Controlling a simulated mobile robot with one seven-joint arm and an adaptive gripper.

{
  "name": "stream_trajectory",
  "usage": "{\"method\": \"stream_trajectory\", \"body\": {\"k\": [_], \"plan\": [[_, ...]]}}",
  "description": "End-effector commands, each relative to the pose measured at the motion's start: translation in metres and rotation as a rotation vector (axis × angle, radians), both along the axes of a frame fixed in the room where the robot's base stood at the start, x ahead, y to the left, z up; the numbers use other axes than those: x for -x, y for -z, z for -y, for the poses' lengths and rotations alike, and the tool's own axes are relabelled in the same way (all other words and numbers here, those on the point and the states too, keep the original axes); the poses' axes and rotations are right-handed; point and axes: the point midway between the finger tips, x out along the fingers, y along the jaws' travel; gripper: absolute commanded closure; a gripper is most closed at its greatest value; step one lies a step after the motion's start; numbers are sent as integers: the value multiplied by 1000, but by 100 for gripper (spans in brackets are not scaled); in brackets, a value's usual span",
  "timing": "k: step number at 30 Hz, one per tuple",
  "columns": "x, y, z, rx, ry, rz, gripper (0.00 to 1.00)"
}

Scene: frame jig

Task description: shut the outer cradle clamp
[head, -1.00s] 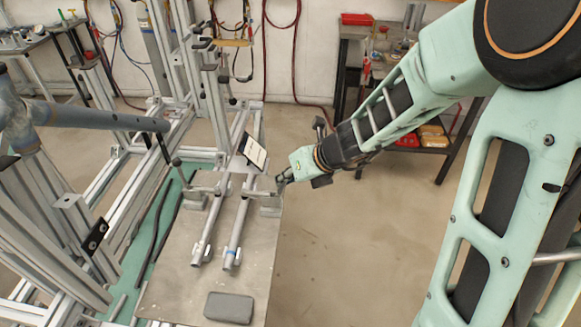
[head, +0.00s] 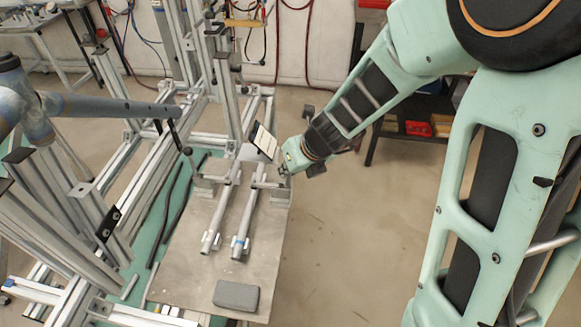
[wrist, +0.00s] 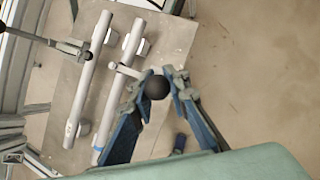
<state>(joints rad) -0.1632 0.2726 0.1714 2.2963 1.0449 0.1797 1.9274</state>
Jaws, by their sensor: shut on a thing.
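The outer cradle clamp (head: 278,192) stands on the right edge of the metal plate, beside the right-hand tube (head: 245,215). In the wrist view its pale arm (wrist: 127,71) reaches over that tube. Its black ball knob (wrist: 157,87) sits between the blue fingers of my gripper (wrist: 158,80), which are closed around the handle. In the head view my gripper (head: 284,170) is at the clamp, and the handle is mostly hidden. A second clamp (head: 203,185) stands on the left side of the tubes; its ball-ended handle (wrist: 85,57) sticks up.
The metal plate (head: 185,270) carries two parallel grey tubes and a dark grey block (head: 236,295) at its near end. A white-faced panel (head: 264,140) stands at the tubes' far end. Aluminium framing (head: 100,220) crowds the left. Floor right of the plate is clear.

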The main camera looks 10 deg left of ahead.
Motion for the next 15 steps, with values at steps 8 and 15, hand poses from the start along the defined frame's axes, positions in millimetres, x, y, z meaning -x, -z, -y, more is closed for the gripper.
{"method": "stream_trajectory", "body": {"k": [8,15], "plan": [[1,1,0,2,-1,-2,100],[1,1,0,1,-1,-3,75]]}}
